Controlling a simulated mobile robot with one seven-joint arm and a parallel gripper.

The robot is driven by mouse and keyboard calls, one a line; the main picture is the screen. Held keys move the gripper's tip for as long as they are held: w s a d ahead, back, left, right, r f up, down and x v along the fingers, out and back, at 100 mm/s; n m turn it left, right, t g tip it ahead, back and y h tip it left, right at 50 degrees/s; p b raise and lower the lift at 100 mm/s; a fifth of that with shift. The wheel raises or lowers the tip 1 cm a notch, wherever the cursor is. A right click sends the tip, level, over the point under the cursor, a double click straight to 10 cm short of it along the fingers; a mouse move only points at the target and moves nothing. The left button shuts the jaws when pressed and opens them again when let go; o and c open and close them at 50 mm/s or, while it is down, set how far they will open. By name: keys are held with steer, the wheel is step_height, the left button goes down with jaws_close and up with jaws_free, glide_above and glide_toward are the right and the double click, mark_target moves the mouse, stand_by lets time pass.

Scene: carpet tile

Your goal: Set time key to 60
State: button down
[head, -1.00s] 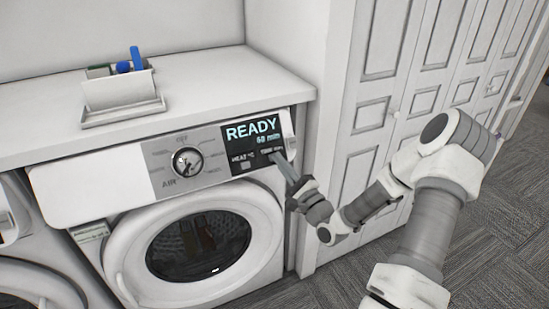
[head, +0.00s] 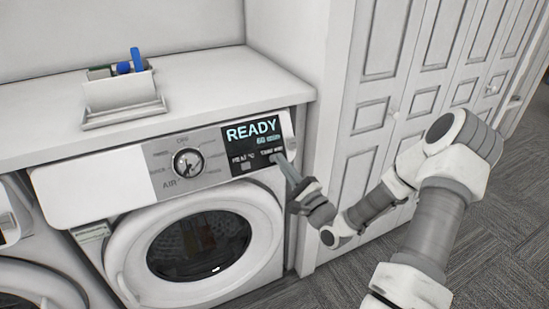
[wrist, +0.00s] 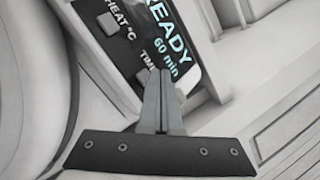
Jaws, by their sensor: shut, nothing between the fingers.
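The dryer's black display (head: 254,134) reads READY with 60 min below it in the head view. The wrist view shows the same display (wrist: 168,38) tilted, with READY, 60 min, HEAT °C and a partly covered TIME label. A grey key (wrist: 107,23) sits beside the HEAT label.
A round dial (head: 187,161) is left of the display. The dryer's round door (head: 198,246) is below. A white caddy (head: 118,92) stands on the counter (head: 215,82). White panelled doors (head: 378,105) stand to the right. Grey carpet tile (head: 475,240) is open at the lower right.

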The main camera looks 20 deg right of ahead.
steer(key=shift+s+d+r+p, duration=0.1)
steer(key=shift+s+r+p, duration=0.3)
steer(key=shift+s, duration=0.35)
steer(key=shift+s+a+r+p, duration=0.1)
steer(key=shift+s+r+p, duration=0.25)
steer(key=shift+s, duration=0.4)
steer(key=shift+s+d+r+p, duration=0.1)
steer(key=shift+s+r+p, duration=0.3)
steer(key=shift+s, duration=0.35)
